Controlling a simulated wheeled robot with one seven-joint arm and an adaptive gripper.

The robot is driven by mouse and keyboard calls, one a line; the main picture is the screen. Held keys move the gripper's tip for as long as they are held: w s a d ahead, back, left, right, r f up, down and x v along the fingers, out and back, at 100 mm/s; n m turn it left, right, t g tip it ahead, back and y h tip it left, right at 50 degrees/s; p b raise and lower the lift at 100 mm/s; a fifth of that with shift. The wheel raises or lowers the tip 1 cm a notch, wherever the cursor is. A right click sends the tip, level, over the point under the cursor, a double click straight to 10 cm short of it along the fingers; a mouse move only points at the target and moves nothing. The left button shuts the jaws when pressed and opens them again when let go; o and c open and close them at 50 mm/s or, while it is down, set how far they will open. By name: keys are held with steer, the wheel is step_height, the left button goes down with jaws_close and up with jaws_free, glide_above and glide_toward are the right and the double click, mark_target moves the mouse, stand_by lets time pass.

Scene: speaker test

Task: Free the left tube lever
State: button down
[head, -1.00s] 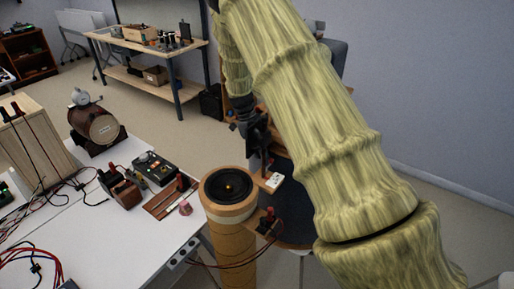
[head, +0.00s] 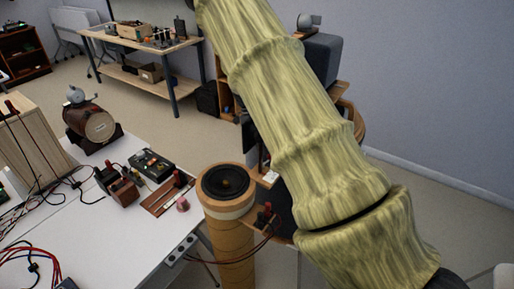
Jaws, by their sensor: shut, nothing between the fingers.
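A tan tube (head: 236,250) stands upright beside the white table, with a black speaker cone (head: 226,183) facing up on its top. A small wooden shelf (head: 258,222) sticks out from its right side and bears red and black terminals (head: 266,211) with wires. A small white plate (head: 270,177) shows behind the tube, partly covered by my arm. I cannot make out a lever on the tube. My pale green arm (head: 300,120) crosses the view from top to lower right. My gripper is not visible; the arm hides the area to the right of the tube.
The white table (head: 120,235) at the left holds a wooden slide switch board (head: 168,196), a black box (head: 152,164), a brown barrel-shaped device (head: 92,124) and loose cables. A workbench (head: 140,45) stands at the back. A dark speaker box (head: 320,62) is behind my arm.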

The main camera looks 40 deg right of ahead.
steer(key=shift+w+a, duration=0.1)
steer(key=shift+a, duration=0.05)
stand_by(0.3)
steer(key=shift+w+a, duration=0.35)
steer(key=shift+a, duration=0.3)
